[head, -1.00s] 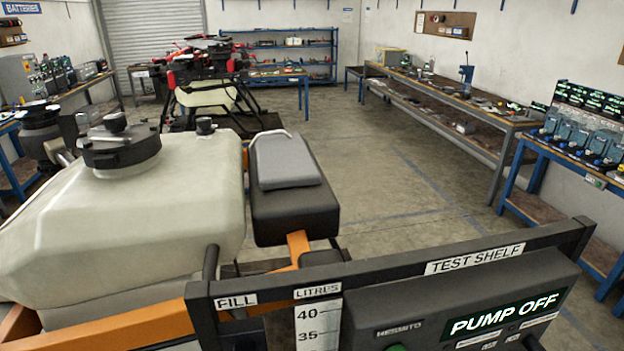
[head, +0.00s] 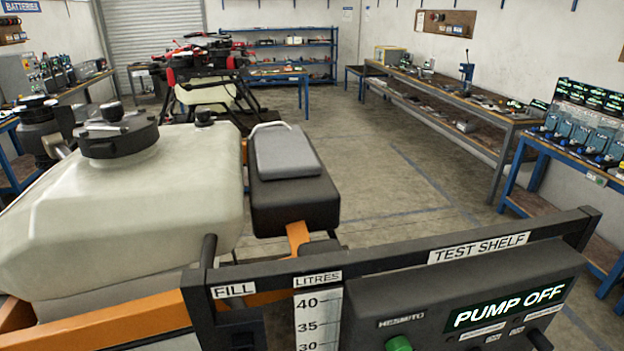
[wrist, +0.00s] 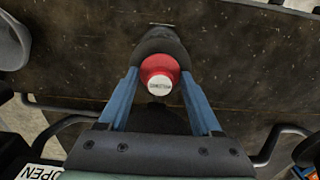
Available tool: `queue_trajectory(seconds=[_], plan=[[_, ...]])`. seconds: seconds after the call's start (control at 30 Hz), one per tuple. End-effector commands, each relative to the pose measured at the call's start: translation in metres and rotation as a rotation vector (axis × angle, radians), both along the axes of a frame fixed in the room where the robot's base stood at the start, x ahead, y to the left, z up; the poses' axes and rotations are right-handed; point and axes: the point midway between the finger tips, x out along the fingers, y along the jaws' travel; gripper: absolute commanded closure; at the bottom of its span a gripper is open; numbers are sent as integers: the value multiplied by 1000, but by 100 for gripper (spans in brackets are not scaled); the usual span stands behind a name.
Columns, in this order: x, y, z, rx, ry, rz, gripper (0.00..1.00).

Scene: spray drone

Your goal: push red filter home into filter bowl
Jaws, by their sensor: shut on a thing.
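In the wrist view the red filter (wrist: 156,67) shows end-on between the blue fingers of my gripper (wrist: 159,76), with a pale lettered end face towards the camera. The fingers are shut on it. A dark rounded form (wrist: 160,42) lies just beyond and around the filter's far side. It may be the filter bowl, but I cannot tell how deep the filter sits in it. The head view shows neither the filter nor my gripper.
A brown, worn surface (wrist: 70,75) with dark tubes along its edges lies behind the filter. In the head view a pale tank (head: 120,210) is at left, and the test shelf panel (head: 470,295) reading PUMP OFF is in front. Open floor (head: 400,200) lies beyond.

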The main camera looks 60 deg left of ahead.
Motion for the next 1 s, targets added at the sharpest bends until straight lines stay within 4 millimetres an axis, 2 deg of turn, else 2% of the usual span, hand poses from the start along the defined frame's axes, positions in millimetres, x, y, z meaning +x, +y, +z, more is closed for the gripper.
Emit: queue_trajectory(seconds=[0.23,0.27,0.43,0.77,0.87,1.0], plan=[[0,0,-7,1,0,0,100],[0,0,-6,1,0,0,29],[0,0,-5,0,0,0,0],[0,0,-2,0,0,0,0],[0,0,8,2,-1,0,0],[0,0,31,2,-2,0,0]])
